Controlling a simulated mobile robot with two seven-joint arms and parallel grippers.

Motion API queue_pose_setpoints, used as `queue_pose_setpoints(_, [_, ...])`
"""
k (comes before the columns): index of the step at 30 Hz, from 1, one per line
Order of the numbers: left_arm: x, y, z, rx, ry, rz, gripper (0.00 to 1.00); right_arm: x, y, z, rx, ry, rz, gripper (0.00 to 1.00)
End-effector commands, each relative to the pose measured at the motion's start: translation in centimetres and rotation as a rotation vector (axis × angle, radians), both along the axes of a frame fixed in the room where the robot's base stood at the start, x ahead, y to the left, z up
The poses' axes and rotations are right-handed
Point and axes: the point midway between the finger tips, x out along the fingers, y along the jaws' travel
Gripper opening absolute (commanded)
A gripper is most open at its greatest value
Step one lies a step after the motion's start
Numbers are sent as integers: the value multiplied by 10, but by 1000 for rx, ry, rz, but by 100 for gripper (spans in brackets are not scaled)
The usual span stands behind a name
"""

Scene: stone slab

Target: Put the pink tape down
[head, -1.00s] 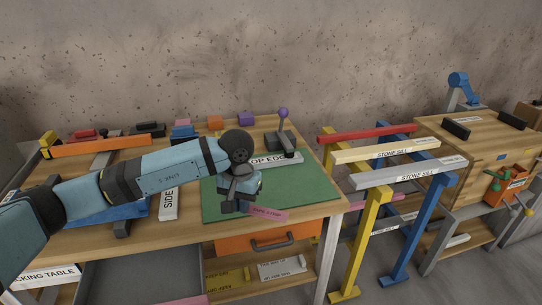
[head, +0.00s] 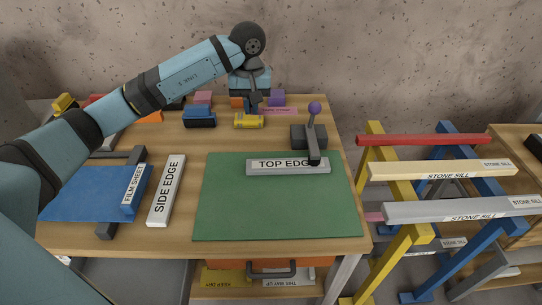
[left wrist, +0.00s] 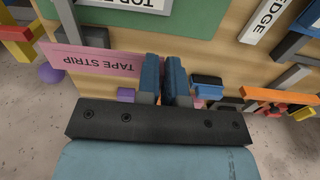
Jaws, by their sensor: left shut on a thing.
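The pink tape (head: 283,111) is a flat strip; its label "TAPE STRIP" reads upside down in the left wrist view (left wrist: 92,60). My left gripper (head: 254,106) is shut on one end of the tape, above the back of the wooden table (head: 140,236). The fingers (left wrist: 163,66) hide the gripped end in the left wrist view. I cannot tell whether the tape touches the things below it. My right gripper is not in view.
A green mat (head: 270,212) carries a "TOP EDGE" bar (head: 262,167). A purple-knobbed clamp (head: 309,136) stands behind the bar. Small blue (head: 200,119), yellow (head: 249,121) and purple (head: 277,98) items sit at the table's back. Coloured stands with stone sills (head: 436,169) are at right.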

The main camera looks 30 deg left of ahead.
Motion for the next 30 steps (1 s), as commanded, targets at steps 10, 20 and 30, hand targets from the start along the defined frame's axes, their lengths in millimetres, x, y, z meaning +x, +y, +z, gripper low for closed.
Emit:
queue_pose_setpoints(10, [-2,5,-71,-1,8,25,0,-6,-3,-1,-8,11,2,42])
queue_pose_setpoints(20, [-1,5,-143,0,4,25,0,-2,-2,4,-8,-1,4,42])
queue_pose_setpoints(30, [-2,5,-176,-1,5,24,0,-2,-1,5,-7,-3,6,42])
